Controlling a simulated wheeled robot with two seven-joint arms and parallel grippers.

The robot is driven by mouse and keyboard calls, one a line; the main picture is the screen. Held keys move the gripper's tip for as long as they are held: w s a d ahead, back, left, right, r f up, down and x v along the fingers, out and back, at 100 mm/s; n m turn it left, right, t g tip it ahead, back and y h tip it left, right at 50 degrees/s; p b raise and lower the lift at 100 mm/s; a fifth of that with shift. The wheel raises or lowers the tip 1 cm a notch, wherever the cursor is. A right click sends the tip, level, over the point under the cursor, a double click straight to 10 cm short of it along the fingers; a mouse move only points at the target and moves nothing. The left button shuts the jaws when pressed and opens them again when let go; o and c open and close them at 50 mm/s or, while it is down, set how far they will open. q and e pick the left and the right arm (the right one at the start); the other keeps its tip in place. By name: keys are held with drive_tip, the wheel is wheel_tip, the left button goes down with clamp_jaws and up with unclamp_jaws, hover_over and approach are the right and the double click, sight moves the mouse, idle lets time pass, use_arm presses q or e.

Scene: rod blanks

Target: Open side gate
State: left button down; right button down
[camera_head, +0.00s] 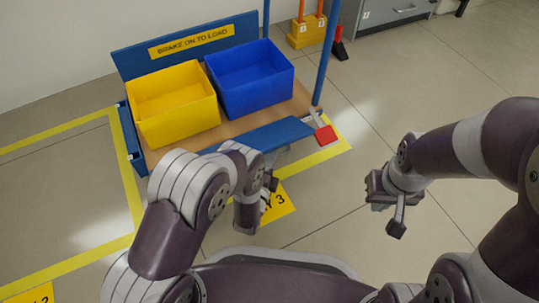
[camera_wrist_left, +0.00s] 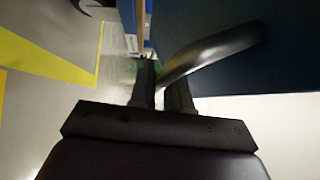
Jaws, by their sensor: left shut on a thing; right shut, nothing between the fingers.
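The blue side gate (camera_head: 265,137) runs along the near side of a cart with a wooden deck (camera_head: 165,152). In the left wrist view a dark blue panel (camera_wrist_left: 270,65) fills the upper right, and a curved grey metal handle (camera_wrist_left: 215,50) stands out from it. My left gripper (camera_head: 270,183) is just in front of the gate, partly hidden by my own arm. In the left wrist view its fingers (camera_wrist_left: 165,95) are shut on the handle. My right gripper (camera_head: 397,228) is shut and empty over bare floor, right of the cart.
A yellow bin (camera_head: 175,105) and a blue bin (camera_head: 250,78) stand on the deck. A red pedal (camera_head: 326,135) sticks out at the cart's right corner. A yellow floor sign (camera_head: 280,203) lies under my left gripper.

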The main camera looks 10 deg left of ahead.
use_arm(q)
drive_tip(key=shift+f+m+t+b, duration=0.5)
drive_tip(key=shift+f+m+b, duration=0.1)
drive_tip(key=shift+f+b, duration=0.1)
use_arm(e)
drive_tip(key=shift+f, duration=0.95)
use_arm(q)
drive_tip(key=shift+h, duration=0.3)
drive_tip(key=c, duration=1.2)
unclamp_jaws()
drive_tip(key=shift+r, duration=0.1)
